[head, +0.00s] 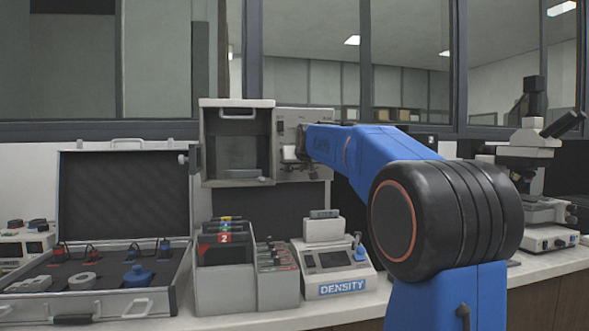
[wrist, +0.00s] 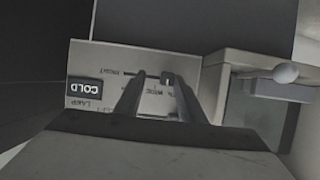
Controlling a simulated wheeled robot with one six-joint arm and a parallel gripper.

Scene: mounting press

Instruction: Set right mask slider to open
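The mounting press's control panel (head: 310,120) is on the right side of the press, partly hidden by my gripper and blue arm in the head view. In the wrist view the panel (wrist: 105,65) appears upside down, with "LAMP", "COLD" and small slider lettering. A small dark slider knob (wrist: 167,78) sits near the right end of a thin horizontal slot there. My gripper (wrist: 160,82) is open in front of the panel, one finger on each side of the knob. The knob is closer to the right finger; I cannot tell whether they touch. Its fingertips also show in the head view (head: 293,157).
The press's open chamber (head: 237,142) is left of the panel. A pale round knob (wrist: 284,74) is at the wrist view's right. Below are an open case (head: 180,275), a divided box (head: 222,283) and a density meter (head: 333,272). A microscope (head: 540,180) stands at right.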

